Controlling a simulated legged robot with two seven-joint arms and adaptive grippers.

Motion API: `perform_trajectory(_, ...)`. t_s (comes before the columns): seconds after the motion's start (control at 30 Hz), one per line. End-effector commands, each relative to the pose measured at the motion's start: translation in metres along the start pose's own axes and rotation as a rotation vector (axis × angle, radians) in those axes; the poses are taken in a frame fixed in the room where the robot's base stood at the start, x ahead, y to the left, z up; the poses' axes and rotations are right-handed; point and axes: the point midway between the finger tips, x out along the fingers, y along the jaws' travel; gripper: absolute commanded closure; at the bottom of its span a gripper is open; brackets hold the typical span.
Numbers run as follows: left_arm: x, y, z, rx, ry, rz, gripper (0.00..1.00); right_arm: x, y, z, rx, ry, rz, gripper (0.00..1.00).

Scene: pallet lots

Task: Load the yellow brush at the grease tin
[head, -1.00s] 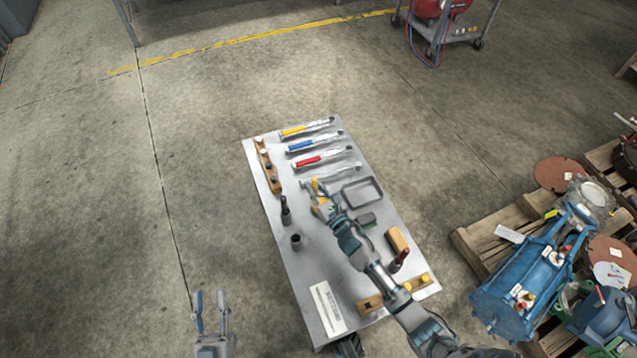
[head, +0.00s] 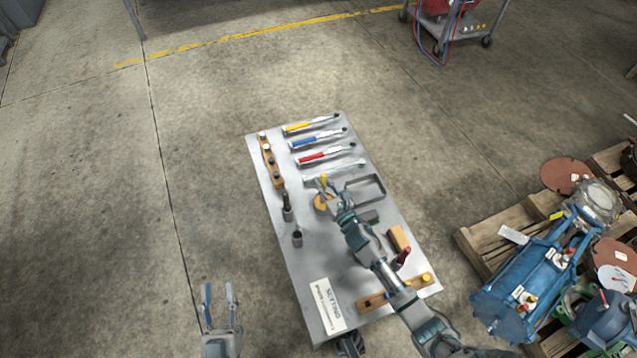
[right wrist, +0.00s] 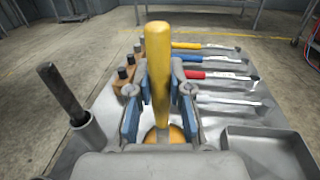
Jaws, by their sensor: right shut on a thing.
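The yellow brush (head: 323,182) is in my right gripper (head: 329,190). In the right wrist view its yellow handle (right wrist: 158,70) stands nearly upright between the blue pads of my right gripper (right wrist: 158,105). Its bristle end is hidden behind the gripper. An orange-topped round thing, apparently the grease tin (head: 320,203), lies right under and beside the gripper. It shows partly below the handle in the right wrist view (right wrist: 176,134). I cannot tell whether the brush touches it. My left gripper (head: 219,295) is open and empty, left of the table.
The grey table (head: 335,255) holds several wrenches (head: 325,155), a wooden socket rail (head: 268,158), a grey tray (head: 380,183), a dark-handled tool in a cup (head: 287,208) and a tan block (head: 399,239). Pallets with a blue machine (head: 525,275) stand at right. The left floor is clear.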

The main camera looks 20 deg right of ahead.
Motion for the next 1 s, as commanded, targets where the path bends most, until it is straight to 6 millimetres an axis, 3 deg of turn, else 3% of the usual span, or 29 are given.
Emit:
perform_trajectory(0.4,-0.006,-0.013,0.005,-0.015,-0.002,-0.008,0.6,0.002,0.011,-0.002,-0.015,0.003,0.0,1.0)
perform_trajectory(0.8,-0.004,-0.002,0.009,-0.004,-0.009,-0.003,0.6,0.0,0.001,-0.009,-0.002,0.001,0.0,1.0)
perform_trajectory(1.0,-0.005,-0.006,0.009,-0.008,-0.008,-0.006,0.6,0.001,0.004,-0.008,-0.008,0.004,-0.002,1.0)
